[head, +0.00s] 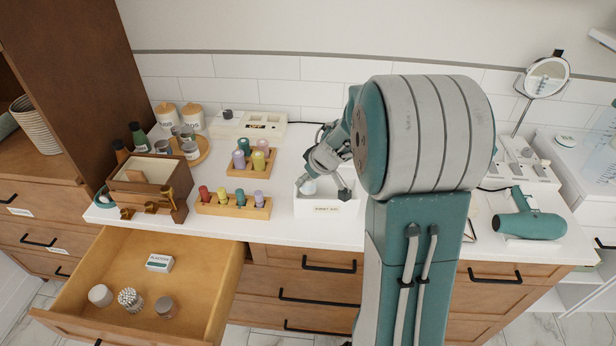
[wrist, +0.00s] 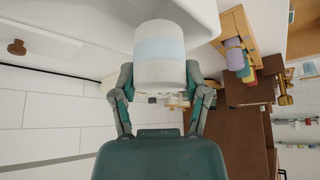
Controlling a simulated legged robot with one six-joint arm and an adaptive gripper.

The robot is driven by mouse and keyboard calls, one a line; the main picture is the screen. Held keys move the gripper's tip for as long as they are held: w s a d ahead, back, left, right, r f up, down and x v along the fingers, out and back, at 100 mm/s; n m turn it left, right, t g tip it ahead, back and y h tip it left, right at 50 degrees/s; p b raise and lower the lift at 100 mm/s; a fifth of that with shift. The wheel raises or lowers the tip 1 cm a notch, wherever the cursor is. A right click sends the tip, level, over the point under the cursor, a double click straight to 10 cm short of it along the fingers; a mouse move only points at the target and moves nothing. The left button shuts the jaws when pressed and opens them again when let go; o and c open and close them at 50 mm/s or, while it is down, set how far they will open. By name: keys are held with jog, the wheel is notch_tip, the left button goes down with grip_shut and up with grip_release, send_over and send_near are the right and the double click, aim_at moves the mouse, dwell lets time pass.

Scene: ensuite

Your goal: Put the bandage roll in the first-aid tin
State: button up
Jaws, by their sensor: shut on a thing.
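My gripper (wrist: 160,80) is shut on the bandage roll (wrist: 158,48), a white cylinder with a pale blue band, with one finger on each side. In the head view my gripper (head: 312,180) is over the left part of the white first-aid tin (head: 318,211), which stands open on the counter. The roll (head: 308,187) shows there as a small pale shape at the tin's opening. Its lower end is hidden by the tin's front wall, and I cannot tell whether it touches the bottom. A dark-capped item (head: 344,194) shows at the tin's right side.
Wooden racks of coloured bottles (head: 233,206) stand left of the tin. An open drawer (head: 150,285) at front left holds a plasters box (head: 159,263) and several small containers. A green hair dryer (head: 530,225) lies to the right. My arm hides the counter's middle right.

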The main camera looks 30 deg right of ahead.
jog(key=shift+f, duration=0.55)
jog(key=o, duration=0.9)
jog(key=shift+o, duration=0.2)
